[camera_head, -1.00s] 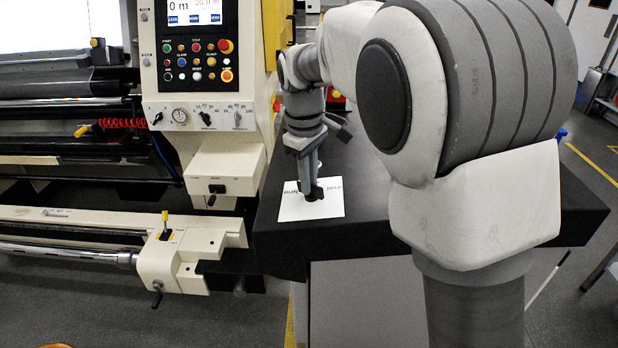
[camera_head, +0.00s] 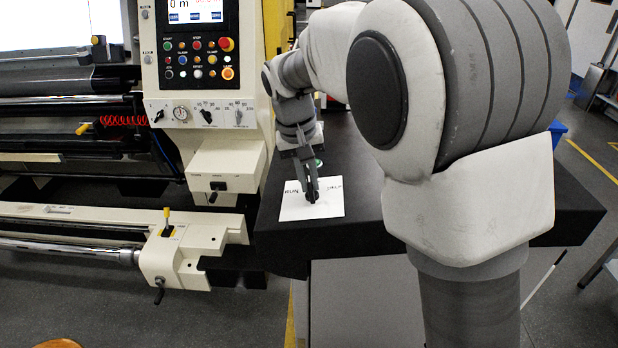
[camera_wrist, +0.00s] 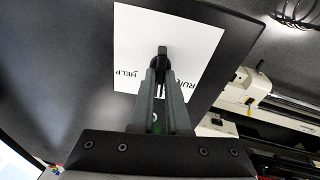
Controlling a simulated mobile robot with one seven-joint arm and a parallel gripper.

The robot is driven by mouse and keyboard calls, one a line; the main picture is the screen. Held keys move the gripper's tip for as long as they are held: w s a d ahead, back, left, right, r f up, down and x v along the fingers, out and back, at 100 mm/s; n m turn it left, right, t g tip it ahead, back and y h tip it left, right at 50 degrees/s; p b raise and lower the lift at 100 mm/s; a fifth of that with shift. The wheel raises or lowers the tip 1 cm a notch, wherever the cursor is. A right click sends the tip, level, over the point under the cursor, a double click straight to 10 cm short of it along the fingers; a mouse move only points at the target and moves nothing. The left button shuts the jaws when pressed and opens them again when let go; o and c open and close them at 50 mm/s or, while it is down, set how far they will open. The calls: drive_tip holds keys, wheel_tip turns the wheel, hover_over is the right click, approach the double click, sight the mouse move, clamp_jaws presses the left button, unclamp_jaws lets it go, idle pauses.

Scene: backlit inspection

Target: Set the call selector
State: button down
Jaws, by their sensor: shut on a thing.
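The call selector's white card (camera_head: 328,208) lies flat on the dark table top, with RUN at its left and HELP at its right. In the wrist view the card (camera_wrist: 130,32) shows turned round, HELP at left and RUN at right. My gripper (camera_head: 311,190) is over the card's middle, fingers pointing down. In the wrist view my gripper (camera_wrist: 161,80) is shut on a small dark knob (camera_wrist: 163,52) at the middle of the card. The fingers hide most of the knob, and I cannot tell which word it points to.
The dark table (camera_head: 480,215) is mostly clear around the card. A small green-and-white round thing (camera_head: 319,164) sits behind my gripper. A cream machine with a control panel (camera_head: 200,58) stands close at the left. A blue bin (camera_head: 558,130) is beyond the table.

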drive_tip(key=shift+m, duration=0.6)
drive_tip(key=c, duration=0.9)
unclamp_jaws()
drive_tip(key=p+v, duration=0.1)
drive_tip(key=v, duration=1.6)
drive_tip(key=shift+r+p, duration=0.2)
drive_tip(key=shift+p, duration=0.2)
drive_tip(key=shift+a, duration=0.1)
